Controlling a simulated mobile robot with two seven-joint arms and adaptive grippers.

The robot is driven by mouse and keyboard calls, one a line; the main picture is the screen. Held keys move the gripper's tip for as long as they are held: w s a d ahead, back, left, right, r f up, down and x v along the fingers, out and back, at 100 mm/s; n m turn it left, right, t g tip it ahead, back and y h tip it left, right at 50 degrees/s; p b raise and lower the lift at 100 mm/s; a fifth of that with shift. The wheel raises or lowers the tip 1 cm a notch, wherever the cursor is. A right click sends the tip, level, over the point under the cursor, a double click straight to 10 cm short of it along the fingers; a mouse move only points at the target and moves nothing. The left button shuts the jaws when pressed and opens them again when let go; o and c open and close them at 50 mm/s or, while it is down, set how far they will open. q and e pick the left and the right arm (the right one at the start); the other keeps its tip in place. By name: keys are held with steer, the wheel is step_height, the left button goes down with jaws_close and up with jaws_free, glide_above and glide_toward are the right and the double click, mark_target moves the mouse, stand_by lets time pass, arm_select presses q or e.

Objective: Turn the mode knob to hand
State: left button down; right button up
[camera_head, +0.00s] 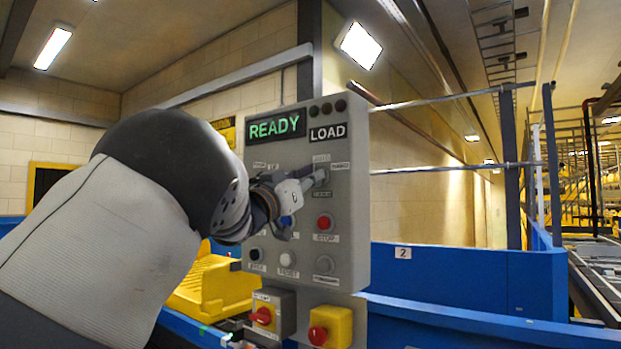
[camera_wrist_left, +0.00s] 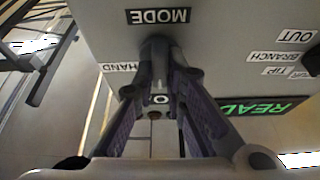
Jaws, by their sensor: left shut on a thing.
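The grey control panel (camera_head: 346,235) carries the mode knob, with a MODE label (camera_head: 322,194) below it and a HAND label (camera_head: 340,166) to its upper right. My left gripper (camera_head: 312,181) reaches in from the left and is shut on the mode knob, mostly hiding it. In the left wrist view the panel is upside down. There the fingers (camera_wrist_left: 157,60) close on the dark mode knob (camera_wrist_left: 155,45) just below the MODE label (camera_wrist_left: 158,16), with the HAND label (camera_wrist_left: 119,67) to the left. Which way the knob points cannot be told. My right gripper is not in view.
A red STOP button (camera_head: 324,222) sits below the knob, with small buttons such as a white one (camera_head: 287,259) lower down. The READY display (camera_head: 274,127) is above. A blue barrier (camera_head: 450,278) runs behind.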

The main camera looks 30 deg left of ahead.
arm_select(q)
steer(key=shift+m, duration=0.3)
steer(key=m+g+h, duration=0.1)
steer(key=m+h, duration=0.1)
steer(key=m, duration=0.3)
steer(key=m+g+h, duration=0.1)
steer(key=m+h, duration=0.1)
steer(key=m, duration=0.3)
steer(key=m+g+h, duration=0.2)
steer(key=m, duration=0.3)
steer(key=shift+a+r, duration=0.15)
steer(key=shift+a, duration=0.05)
steer(key=c, duration=1.6)
jaws_free()
steer(key=shift+c, duration=0.2)
